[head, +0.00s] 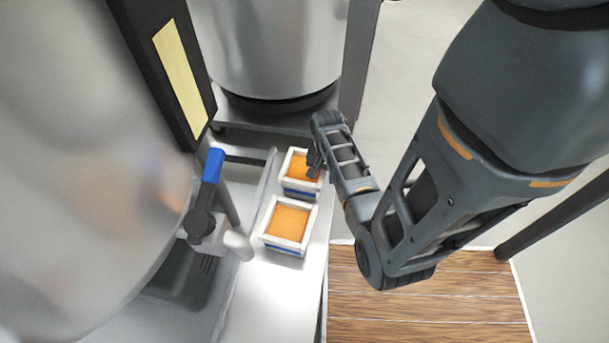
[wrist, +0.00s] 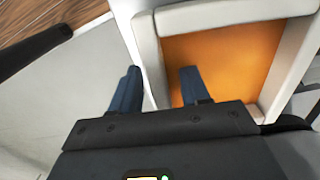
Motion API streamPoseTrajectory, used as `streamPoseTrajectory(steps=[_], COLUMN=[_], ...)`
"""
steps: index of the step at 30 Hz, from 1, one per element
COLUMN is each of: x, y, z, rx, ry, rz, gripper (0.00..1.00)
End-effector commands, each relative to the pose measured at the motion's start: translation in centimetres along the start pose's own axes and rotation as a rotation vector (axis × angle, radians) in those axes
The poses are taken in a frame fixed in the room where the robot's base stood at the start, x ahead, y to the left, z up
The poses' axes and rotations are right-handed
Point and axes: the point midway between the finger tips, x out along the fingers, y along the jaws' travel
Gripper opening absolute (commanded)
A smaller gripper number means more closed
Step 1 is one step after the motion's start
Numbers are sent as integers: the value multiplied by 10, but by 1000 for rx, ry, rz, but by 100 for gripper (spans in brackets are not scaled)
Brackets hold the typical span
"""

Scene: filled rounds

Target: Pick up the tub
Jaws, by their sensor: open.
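Two square tubs with thick white rims, blue sides and orange contents stand one behind the other on a pale counter. The far tub (head: 289,170) has my gripper (head: 316,165) at its right side, partly covering that edge. The near tub (head: 268,240) is clear of my gripper. In the wrist view, my gripper (wrist: 160,80) is open and one tub (wrist: 235,13) fills the upper right. Its left wall lies between the fingers, one finger outside and one over the orange contents. I cannot tell whether the fingers touch the wall.
A tap with a blue lever (head: 208,170) and a sink (head: 183,272) lie left of the tubs. A large steel vessel (head: 265,45) stands behind them, another at far left. The counter (head: 265,292) is bare in front of the near tub.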

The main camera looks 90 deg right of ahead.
Motion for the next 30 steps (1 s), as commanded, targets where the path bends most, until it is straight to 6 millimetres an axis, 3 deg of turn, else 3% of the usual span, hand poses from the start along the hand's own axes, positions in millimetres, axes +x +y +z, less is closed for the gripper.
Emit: streamPoseTrajectory(steps=[3, 17, 30], x=[0, -1, -1], y=[0, 0, 0], z=[0, 0, 0], rx=[0, -1, -1], ry=[0, 0, 0], rz=[0, 0, 0], gripper=[45, 1, 0])
